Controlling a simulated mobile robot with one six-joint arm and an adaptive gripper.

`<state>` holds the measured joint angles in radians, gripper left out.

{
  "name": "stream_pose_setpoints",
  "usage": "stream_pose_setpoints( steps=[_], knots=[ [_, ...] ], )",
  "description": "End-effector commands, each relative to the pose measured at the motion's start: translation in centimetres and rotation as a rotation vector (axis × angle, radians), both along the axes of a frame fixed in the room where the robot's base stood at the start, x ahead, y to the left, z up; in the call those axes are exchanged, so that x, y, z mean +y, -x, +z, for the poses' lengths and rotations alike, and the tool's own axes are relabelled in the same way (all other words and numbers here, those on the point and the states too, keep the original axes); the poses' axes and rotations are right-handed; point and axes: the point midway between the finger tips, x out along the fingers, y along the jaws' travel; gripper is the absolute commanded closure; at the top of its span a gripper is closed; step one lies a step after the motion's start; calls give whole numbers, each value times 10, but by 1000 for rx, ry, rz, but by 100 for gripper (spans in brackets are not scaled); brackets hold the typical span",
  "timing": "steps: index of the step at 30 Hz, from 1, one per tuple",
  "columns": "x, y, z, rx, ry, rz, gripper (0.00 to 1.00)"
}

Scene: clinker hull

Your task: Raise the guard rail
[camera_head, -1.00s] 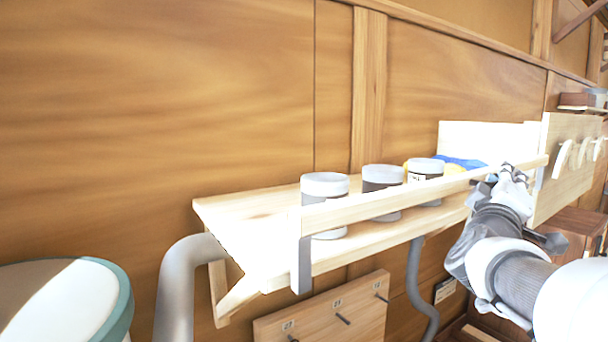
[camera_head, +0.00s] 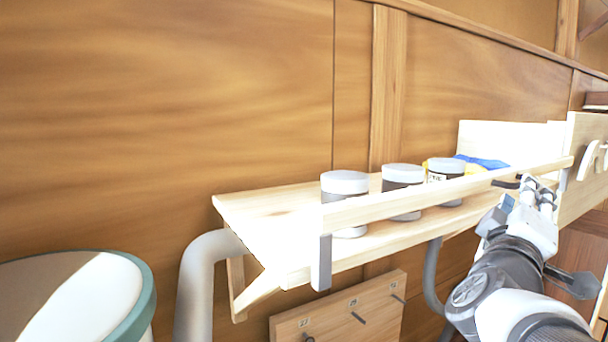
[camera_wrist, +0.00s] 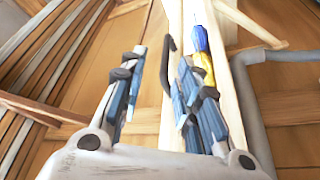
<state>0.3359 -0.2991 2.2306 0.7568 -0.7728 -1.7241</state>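The guard rail (camera_head: 440,194) is a pale wooden bar along the front of the wall shelf (camera_head: 262,212), with a grey bracket (camera_head: 321,262) at its near end. In the wrist view the rail (camera_wrist: 174,20) is a pale strip running away beside the right finger. A dark hooked handle (camera_wrist: 166,62) shows beside it, and as a short dark bar (camera_head: 504,184) in the head view. My gripper (camera_head: 528,182) is just in front of and slightly below the rail's far part. In the wrist view its fingers (camera_wrist: 158,85) are apart with nothing visible between them; the handle is near the right finger.
A pegboard (camera_head: 340,315) and grey pipe (camera_head: 200,280) are below the shelf. A teal-rimmed drum (camera_head: 140,305) is at lower left.

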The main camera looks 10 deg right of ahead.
Motion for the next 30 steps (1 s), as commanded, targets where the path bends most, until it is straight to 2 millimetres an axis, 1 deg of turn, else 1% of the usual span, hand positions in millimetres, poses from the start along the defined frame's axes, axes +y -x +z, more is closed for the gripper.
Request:
stream_pose_setpoints(
  steps=[1, 6, 12, 19, 21, 23, 26, 29, 30],
  knots=[
    [9, 6, -2, -2, 0, 4, 70],
    [25, 21, -6, -3, 1, 2, 70],
    [30, 26, -8, -1, 1, 0, 70],
    [30, 26, -9, 0, 1, 1, 70],
    [32, 25, -13, -2, -6, 13, 70],
    [38, 20, -23, -4, -24, 47, 70],
    [58, 8, -54, -8, -83, 153, 70],
    [90, -7, -101, 2, -187, 302, 70],
    [104, -11, -121, 12, -236, 364, 70]
  ],
)
